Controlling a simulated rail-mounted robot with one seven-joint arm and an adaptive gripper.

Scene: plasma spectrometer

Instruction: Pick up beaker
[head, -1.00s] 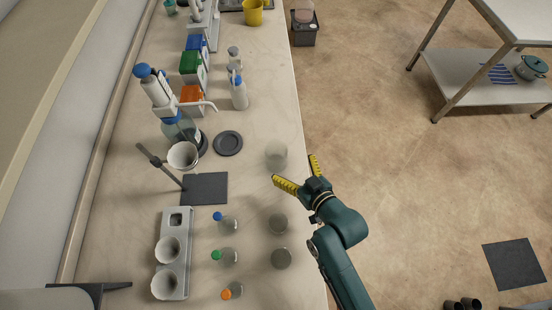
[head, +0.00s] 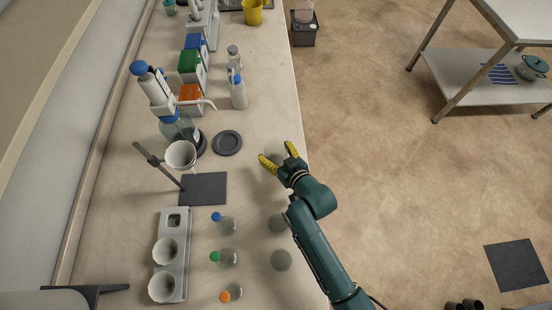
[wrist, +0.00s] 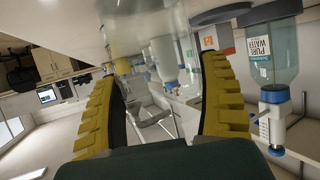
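Three clear glass vessels that look like beakers stand in a column along the bench's right edge. The farthest beaker (head: 273,156) is faint between the fingertips of my gripper (head: 276,153) and is partly hidden by them. The two nearer beakers (head: 277,224) (head: 281,260) stand below it in the head view, beside my arm. My gripper is open, with its yellow fingers spread on either side of the far beaker. In the wrist view, clear glass (wrist: 140,35) shows between the spread fingers; I cannot tell whether either finger touches it.
Small bottles with blue (head: 217,217), green (head: 215,257) and orange (head: 225,297) caps stand left of the beakers. A grey holder with white cups (head: 185,225), a stand with a dark base (head: 204,189) and a round dark plate (head: 227,143) lie further left.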

